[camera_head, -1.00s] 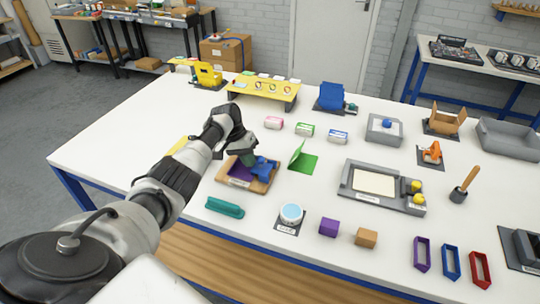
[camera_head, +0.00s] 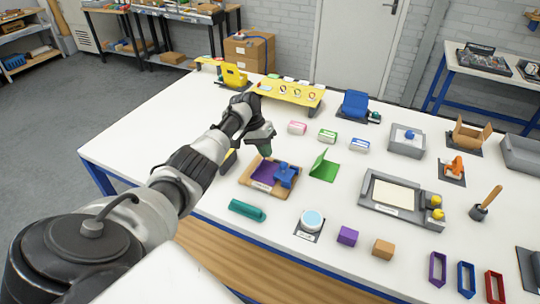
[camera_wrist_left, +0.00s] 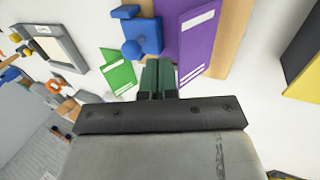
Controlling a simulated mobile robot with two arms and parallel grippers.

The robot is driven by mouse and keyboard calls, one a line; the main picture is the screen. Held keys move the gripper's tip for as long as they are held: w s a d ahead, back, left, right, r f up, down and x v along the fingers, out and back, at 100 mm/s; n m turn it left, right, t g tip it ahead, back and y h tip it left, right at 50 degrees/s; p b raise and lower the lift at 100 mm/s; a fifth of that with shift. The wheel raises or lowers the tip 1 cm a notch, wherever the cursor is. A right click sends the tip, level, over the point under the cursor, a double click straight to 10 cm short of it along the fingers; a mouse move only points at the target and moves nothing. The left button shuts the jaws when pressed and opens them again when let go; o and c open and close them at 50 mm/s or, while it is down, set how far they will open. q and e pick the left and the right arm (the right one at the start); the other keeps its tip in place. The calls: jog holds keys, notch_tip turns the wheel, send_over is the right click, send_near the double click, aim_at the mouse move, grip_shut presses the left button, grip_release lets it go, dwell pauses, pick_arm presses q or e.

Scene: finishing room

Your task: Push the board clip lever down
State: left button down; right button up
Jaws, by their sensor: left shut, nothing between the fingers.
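A tan wooden board (camera_head: 246,184) holds a purple sheet (camera_head: 264,173) and a blue clip (camera_head: 286,175) at its right end. In the left wrist view the clip (camera_wrist_left: 143,34) has a round blue knob on it, and the purple sheet (camera_wrist_left: 197,40) lies beside it. I cannot tell how far down the lever stands. My left gripper (camera_head: 265,149) is shut and empty, with green fingers, above and behind the board's far edge, apart from the clip. Its fingers (camera_wrist_left: 158,78) also show in the left wrist view. My right gripper is not in view.
A green folded card (camera_head: 323,169) stands right of the board. A yellow rack (camera_head: 289,93) stands behind. Small boxes lie beyond the board; the tabletop's left side is clear.

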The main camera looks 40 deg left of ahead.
pick_arm(q)
jog(key=s+a+r+b, duration=0.1)
jog(key=a+r+b, duration=0.1)
jog(key=a+r, duration=0.2)
jog(key=shift+s+a+b, duration=0.2)
jog(key=shift+a+b, duration=0.15)
jog(key=shift+a, duration=0.75)
jog(key=shift+f, duration=0.1)
